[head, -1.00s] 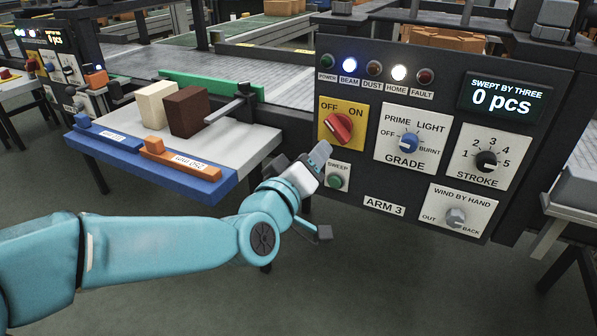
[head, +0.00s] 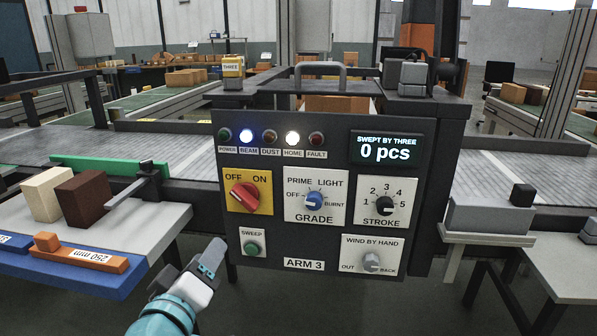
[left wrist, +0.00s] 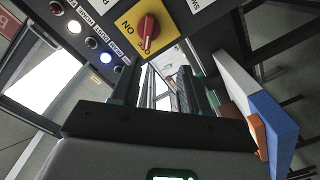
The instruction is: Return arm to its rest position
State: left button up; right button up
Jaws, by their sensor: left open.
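My left gripper (head: 211,258) is in front of the control panel (head: 420,245), just left of and below the green SWEEP button (head: 252,248). Only the gripper and a short teal piece of my left arm (head: 165,318) show, at the bottom. In the left wrist view, the gripper's dark fingers (left wrist: 165,88) stand apart with nothing between them. The red OFF/ON knob (head: 245,197) is above the gripper, and it also shows in the left wrist view (left wrist: 148,28). My right gripper is out of view.
A grey-topped side table (head: 150,225) at left carries a cream brick (head: 47,194), a dark brown brick (head: 84,198) and an orange holder (head: 100,258) along its blue front. A conveyor (head: 60,148) runs behind the panel. Open floor shows below the panel.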

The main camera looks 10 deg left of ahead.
pick_arm(q)
notch_tip(320, 180, down, 27)
jog(key=d+m+g, duration=0.1)
jog(key=g, duration=0.6)
jog(key=s+d+f+m+g+h, duration=0.25)
jog(key=s+f+g, duration=0.25)
jog(key=s+f, duration=0.5)
jog(key=s+d+f+m+g+h, duration=0.15)
jog(key=s+d+f+g, duration=0.25)
jog(key=s+f, duration=0.55)
notch_tip(320, 180, up, 22)
jog(key=d+m+g+p, duration=0.1)
jog(key=m+p, duration=0.1)
jog(key=p, duration=2.1)
jog(key=shift+s, duration=0.35)
jog(key=shift+f, duration=0.15)
jog(key=shift+w, duration=0.1)
